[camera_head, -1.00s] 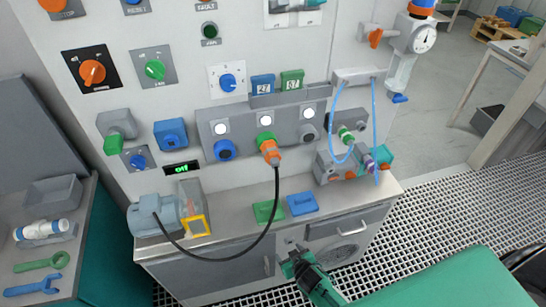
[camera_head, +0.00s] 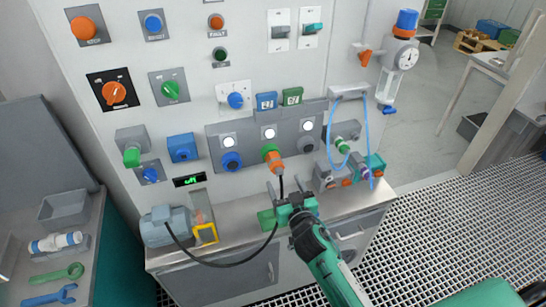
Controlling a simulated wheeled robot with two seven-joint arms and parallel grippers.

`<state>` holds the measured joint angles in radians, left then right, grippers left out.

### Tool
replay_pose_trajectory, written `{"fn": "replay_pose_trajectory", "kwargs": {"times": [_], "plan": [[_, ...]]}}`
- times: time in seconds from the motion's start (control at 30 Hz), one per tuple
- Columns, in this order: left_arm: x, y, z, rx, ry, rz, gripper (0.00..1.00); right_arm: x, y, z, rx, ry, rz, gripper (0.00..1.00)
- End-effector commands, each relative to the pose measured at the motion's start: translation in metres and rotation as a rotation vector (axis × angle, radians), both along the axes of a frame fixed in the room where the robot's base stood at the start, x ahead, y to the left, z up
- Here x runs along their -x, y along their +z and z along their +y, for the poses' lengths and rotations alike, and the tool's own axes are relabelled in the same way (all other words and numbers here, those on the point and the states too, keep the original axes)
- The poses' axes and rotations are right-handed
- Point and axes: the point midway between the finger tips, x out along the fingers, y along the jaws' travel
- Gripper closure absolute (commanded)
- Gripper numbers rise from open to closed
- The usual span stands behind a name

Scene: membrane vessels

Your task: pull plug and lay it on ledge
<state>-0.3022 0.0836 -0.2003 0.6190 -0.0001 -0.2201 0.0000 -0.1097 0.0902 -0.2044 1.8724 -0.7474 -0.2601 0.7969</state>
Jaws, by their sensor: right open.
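The orange plug (camera_head: 275,163) sits in the green-rimmed middle socket (camera_head: 268,150) of the grey socket panel on the wall. Its black cable (camera_head: 236,262) hangs down and loops left to the blue-grey motor (camera_head: 166,226) on the ledge. The ledge (camera_head: 239,222) is the grey top of the cabinet below the panel. My right gripper (camera_head: 291,193) is open, with its fingers pointing up just below the plug. The cable passes close to its fingers; whether it runs between them I cannot tell. My left gripper is not in view.
A yellow frame (camera_head: 206,234) stands beside the motor. Valves with blue tubing (camera_head: 368,150) are at the right. The ledge between the yellow frame and the green block is clear.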

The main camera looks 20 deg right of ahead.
Motion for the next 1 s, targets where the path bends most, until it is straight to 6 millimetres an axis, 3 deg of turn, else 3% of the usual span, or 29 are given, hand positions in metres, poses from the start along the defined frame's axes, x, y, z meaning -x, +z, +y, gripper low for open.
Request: {"fn": "replay_pose_trajectory", "kwargs": {"times": [0.47, 1.0], "plan": [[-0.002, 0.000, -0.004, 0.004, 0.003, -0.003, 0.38, -0.004, 0.003, 0.000, 0.000, 0.000, -0.006, 0.33], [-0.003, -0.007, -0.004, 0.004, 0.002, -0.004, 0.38, -0.071, 0.003, 0.003, -0.002, -0.001, -0.007, 0.33]]}}
